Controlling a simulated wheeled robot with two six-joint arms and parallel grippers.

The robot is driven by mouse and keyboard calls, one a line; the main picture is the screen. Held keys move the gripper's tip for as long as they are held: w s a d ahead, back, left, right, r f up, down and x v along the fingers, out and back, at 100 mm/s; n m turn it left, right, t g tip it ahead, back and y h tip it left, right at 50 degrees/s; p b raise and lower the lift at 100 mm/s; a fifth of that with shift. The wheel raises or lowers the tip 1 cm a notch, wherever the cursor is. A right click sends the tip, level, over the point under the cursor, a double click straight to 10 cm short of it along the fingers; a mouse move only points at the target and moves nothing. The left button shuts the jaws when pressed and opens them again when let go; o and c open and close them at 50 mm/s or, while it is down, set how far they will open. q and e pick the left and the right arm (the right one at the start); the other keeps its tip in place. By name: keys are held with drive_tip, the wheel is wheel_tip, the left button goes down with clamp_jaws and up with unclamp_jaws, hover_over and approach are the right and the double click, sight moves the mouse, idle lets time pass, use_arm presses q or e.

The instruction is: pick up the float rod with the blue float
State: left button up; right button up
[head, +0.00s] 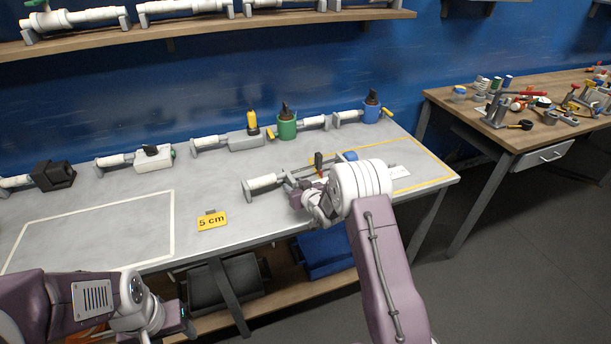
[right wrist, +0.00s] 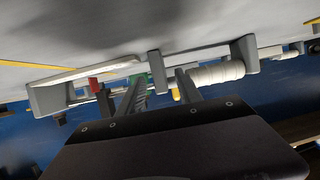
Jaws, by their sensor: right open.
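The blue float (head: 350,156) shows in the head view as a small blue piece at the right end of a grey fixture, just behind my right wrist. The rod with a white sleeve (head: 262,182) lies along this fixture, partly hidden by my arm. A white ribbed sleeve (right wrist: 215,73) shows in the right wrist view. My right gripper (head: 308,192) is open at the fixture's near side. In the right wrist view its fingers (right wrist: 160,80) stand apart, pointing toward the fixture; I see no grip on anything. The blue float is not clear there. My left gripper (head: 177,314) is low at the left, its fingers unclear.
A yellow "5 cm" sign (head: 212,221) stands on the grey table left of the fixture. A row of similar fixtures, with a green holder (head: 287,128) and a blue holder (head: 371,112), stands behind. The white-outlined area (head: 90,235) at left is bare.

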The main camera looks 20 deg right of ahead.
drive_tip(key=x, duration=0.5)
drive_tip(key=shift+w+a+f, duration=0.1)
clamp_jaws()
idle(1.3)
